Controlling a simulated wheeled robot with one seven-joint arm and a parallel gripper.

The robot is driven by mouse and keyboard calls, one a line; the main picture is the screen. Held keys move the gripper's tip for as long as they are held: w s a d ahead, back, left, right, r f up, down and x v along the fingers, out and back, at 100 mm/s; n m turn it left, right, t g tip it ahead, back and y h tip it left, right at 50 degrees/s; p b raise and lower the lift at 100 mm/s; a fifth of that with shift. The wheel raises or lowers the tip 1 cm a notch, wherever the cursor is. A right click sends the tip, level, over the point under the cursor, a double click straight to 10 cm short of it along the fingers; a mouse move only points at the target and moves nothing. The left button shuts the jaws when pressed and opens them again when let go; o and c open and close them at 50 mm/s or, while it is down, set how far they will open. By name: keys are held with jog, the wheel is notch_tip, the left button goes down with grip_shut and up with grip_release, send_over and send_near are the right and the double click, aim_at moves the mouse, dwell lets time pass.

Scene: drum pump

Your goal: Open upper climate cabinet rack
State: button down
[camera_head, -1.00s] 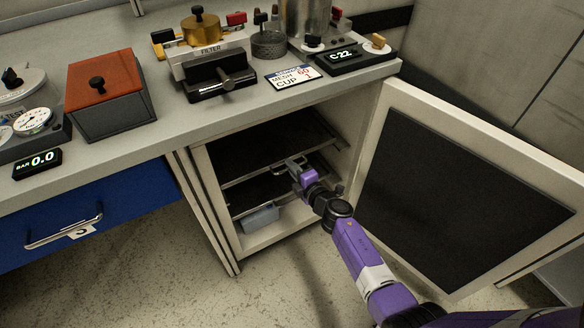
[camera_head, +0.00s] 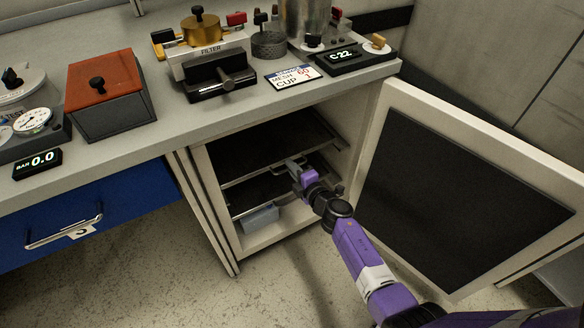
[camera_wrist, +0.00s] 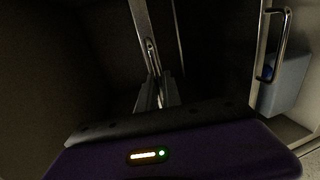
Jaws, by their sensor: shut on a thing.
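The climate cabinet (camera_head: 228,232) stands open under the counter. Its upper rack (camera_head: 236,182) is a dark shelf with a pale metal front edge, and it sits inside the cabinet. My gripper (camera_head: 296,168) is at the front of this rack, shut on its metal handle (camera_head: 280,166). The wrist view shows my fingers (camera_wrist: 157,92) closed together around a metal bar (camera_wrist: 150,52). My gripper hides part of the handle, and the exact contact is dark.
The cabinet door (camera_head: 462,190) is swung wide open to the right, beside my arm. A lower rack (camera_head: 245,205) and a grey-blue container (camera_head: 260,219) are below. In the wrist view, another metal handle (camera_wrist: 284,42) is at right. A blue drawer (camera_head: 120,212) is at left.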

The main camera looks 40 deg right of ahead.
jog(key=shift+s, duration=0.1)
jog(key=f+p+v, duration=0.1)
jog(key=f+v, duration=0.1)
jog(key=v, duration=1)
jog(key=s+f+p+v, duration=0.1)
jog(key=f+p+v, duration=0.1)
jog(key=v, duration=1.1)
jog(key=shift+a+f, duration=0.2)
jog(key=shift+f, duration=0.2)
jog(key=c, duration=1.5)
grip_release()
jog(key=v, duration=0.8)
